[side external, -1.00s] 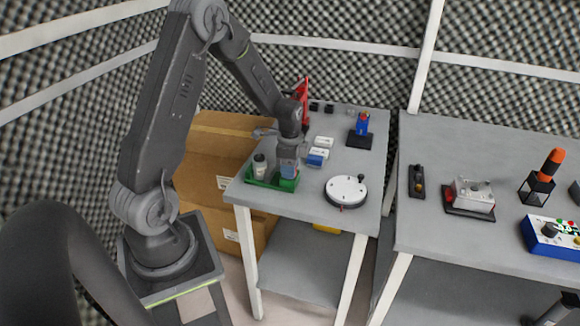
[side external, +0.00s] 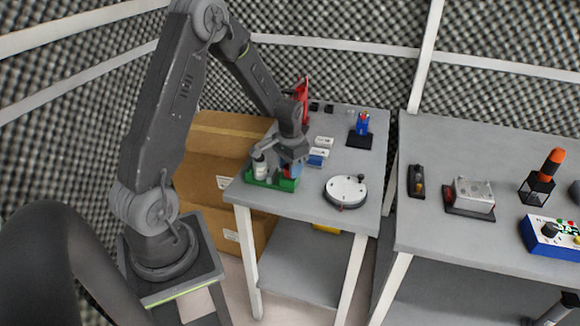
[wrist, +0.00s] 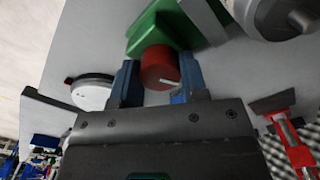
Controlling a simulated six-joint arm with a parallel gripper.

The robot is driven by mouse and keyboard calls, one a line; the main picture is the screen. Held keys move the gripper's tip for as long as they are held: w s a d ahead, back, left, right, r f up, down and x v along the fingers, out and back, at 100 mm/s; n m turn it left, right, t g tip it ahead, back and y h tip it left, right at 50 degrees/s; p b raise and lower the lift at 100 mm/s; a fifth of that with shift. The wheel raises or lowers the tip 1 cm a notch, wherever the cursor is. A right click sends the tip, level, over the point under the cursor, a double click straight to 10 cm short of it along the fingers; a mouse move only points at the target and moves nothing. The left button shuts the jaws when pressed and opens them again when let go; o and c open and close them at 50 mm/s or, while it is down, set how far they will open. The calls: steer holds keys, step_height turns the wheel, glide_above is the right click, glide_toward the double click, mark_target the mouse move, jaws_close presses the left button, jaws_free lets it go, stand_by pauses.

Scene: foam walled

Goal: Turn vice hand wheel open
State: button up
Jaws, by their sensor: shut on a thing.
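The vice has a green body (side external: 259,180) at the near left corner of the left table. Its green body also fills the top middle of the wrist view (wrist: 158,22). The red hand wheel (wrist: 157,68), round with a white mark line on its face, sits between my gripper's blue fingers in the wrist view. My gripper (wrist: 158,75) is shut on the hand wheel, one finger on each side.
White and blue boxes (side external: 318,158) lie just behind my gripper. A white round dial (side external: 346,190) is to the right. A red upright tool (side external: 302,97) stands at the back.

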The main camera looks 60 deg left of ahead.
steer(key=n, duration=1.3)
stand_by(0.5)
steer(key=o, duration=0.9)
steer(key=shift+o, duration=0.2)
step_height(320, 180, up, 14)
steer(key=shift+f, duration=0.1)
